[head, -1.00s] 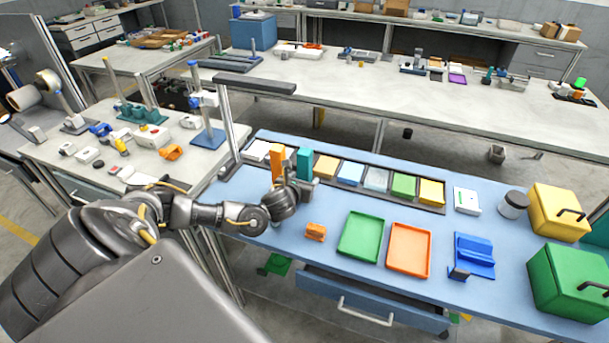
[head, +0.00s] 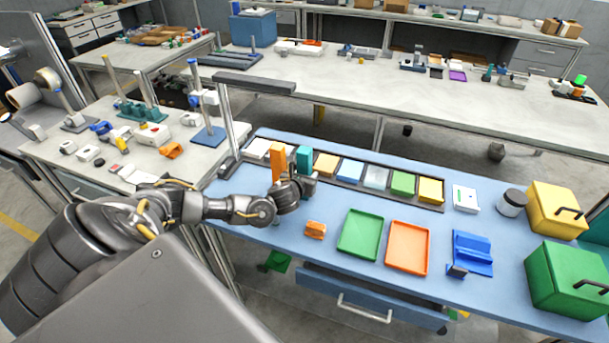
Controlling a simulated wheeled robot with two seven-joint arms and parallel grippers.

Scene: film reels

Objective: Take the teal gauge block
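The teal gauge block (head: 304,157) stands upright toward the left part of the dark rack on the blue bench. An upright orange block (head: 278,161) stands just left of it. My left gripper (head: 304,183) is at the near side of the teal block, low by its base. The gripper overlaps the block's lower part in the picture. Its fingers are small and dark, so I cannot tell whether they are open or touch the block. My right gripper is out of view.
The dark rack (head: 337,184) also holds several coloured blocks to the right. An orange clamp-like piece (head: 315,230), a green tray (head: 360,233) and an orange tray (head: 408,247) lie in front. A metal post with a lamp bar (head: 254,82) rises behind my arm.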

